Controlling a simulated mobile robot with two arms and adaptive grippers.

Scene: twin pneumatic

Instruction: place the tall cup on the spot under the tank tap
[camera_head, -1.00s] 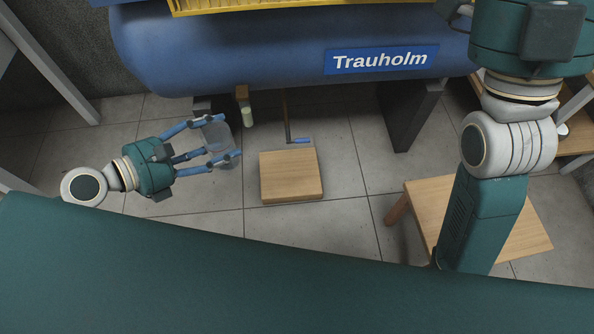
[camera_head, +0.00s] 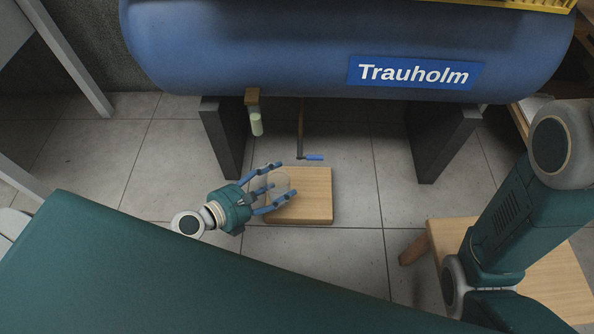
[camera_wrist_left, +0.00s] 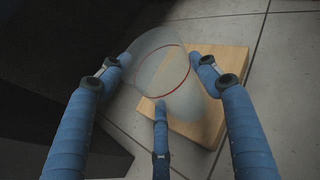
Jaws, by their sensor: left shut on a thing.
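The tall cup (camera_head: 276,184) is clear and faint in the head view. In the left wrist view the cup (camera_wrist_left: 165,75) shows a red ring line around it. My left gripper (camera_head: 282,178) has its blue fingers shut around the cup. The wooden board (camera_head: 312,208) lies on the floor under the tank, and the cup overlaps its left part in the head view. The gap between cup and board cannot be told. The tap (camera_head: 313,157), with a blue handle on a thin pipe, hangs beyond the board. My right gripper is out of view.
The blue tank (camera_head: 250,50) labelled Trauholm stands on dark legs (camera_head: 436,140). A pale cylinder (camera_head: 256,124) hangs under it, left of the tap. A wooden stool (camera_head: 545,275) stands at the right. The tiled floor right of the board is clear.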

